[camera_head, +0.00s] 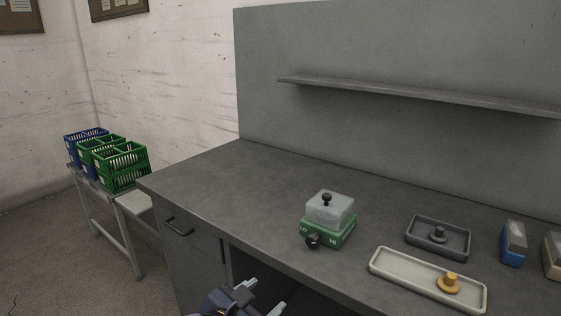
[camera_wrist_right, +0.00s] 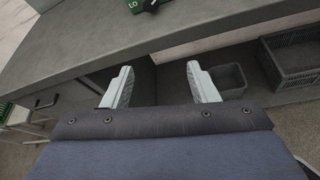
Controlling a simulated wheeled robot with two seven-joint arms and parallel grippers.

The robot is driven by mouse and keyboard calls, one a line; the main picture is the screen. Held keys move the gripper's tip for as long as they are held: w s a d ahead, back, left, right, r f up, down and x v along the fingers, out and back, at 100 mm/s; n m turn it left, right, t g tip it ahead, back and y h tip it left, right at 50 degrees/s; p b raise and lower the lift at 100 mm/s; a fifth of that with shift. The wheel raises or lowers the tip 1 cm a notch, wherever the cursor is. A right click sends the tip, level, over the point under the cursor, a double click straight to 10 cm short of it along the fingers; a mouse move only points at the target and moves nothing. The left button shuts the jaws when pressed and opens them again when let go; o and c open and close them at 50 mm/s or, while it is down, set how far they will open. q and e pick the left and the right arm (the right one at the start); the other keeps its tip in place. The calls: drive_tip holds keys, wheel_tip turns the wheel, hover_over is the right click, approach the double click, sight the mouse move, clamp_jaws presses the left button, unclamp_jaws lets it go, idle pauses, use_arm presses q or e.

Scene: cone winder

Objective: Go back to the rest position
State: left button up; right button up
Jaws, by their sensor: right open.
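My right gripper (camera_head: 262,295) shows at the bottom of the head view, in front of the bench's front edge and below its top. In the right wrist view its two pale fingers (camera_wrist_right: 159,88) stand wide apart with nothing between them. My left gripper is in neither view. The grey workbench (camera_head: 230,190) fills the middle of the head view. A green box (camera_head: 327,229) with a translucent lid, a black knob on top and another in front stands on it, apart from the gripper.
A light tray (camera_head: 400,270) holds a yellow knobbed piece (camera_head: 449,283). A dark tray (camera_head: 415,235) holds a dark knobbed piece. A blue block (camera_head: 512,250) stands right. Green crates (camera_head: 122,170) sit on a side table. Under the bench are a bin (camera_wrist_right: 228,80) and a crate (camera_wrist_right: 290,62).

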drive_tip(key=s+d+f+m+g+y, duration=0.2)
drive_tip(key=s+d+m+g+y, duration=0.15)
drive_tip(key=d+m, duration=0.3)
drive_tip(key=s+d+f+m+g+y, duration=0.25)
drive_tip(key=s+d+m, duration=0.2)
drive_tip(key=d, duration=0.35)
drive_tip(key=s+d+f+m+g+y, duration=0.2)
drive_tip(key=s+d+m+g, duration=0.15)
drive_tip(key=d+m, duration=0.4)
drive_tip(key=s+d+m+t+y, duration=0.2)
drive_tip(key=s+m+t, duration=0.1)
drive_tip(key=s+m, duration=0.5)
use_arm(q)
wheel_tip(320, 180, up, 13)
drive_tip(key=p, duration=1.2)
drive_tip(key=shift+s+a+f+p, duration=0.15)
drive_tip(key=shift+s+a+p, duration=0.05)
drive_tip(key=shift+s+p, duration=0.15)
use_arm(e)
wheel_tip(320, 180, up, 14)
drive_tip(key=w+m, duration=0.1)
drive_tip(key=shift+w+f+m, duration=0.15)
drive_tip(key=shift+f+m, duration=0.05)
drive_tip(key=shift+m, duration=0.15)
